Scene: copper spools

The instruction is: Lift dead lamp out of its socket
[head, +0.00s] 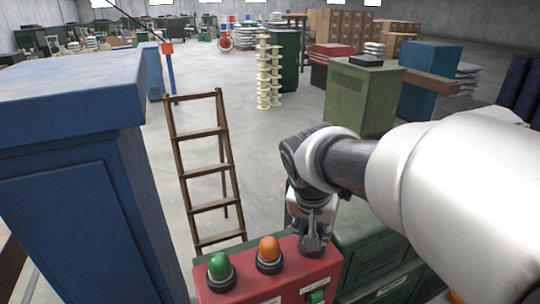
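A red control box (285,284) stands at the bottom middle of the head view. A green lamp (219,266) sits upright in a dark socket ring on its top, at the left. An orange lamp (269,249) sits in a similar ring to the right of it. My gripper (312,245) points down over the box's top, just right of the orange lamp. Its fingers are dark and small here, and whether they are apart or hold something is unclear. Any lamp or socket under it is hidden. I cannot tell which lamp is dead.
A green switch (316,297) with pale labels is on the box's front. A tall blue cabinet (75,190) fills the left. A wooden ladder (211,172) stands behind the box. Green cabinets (375,262) adjoin on the right, below my arm. Open floor lies beyond.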

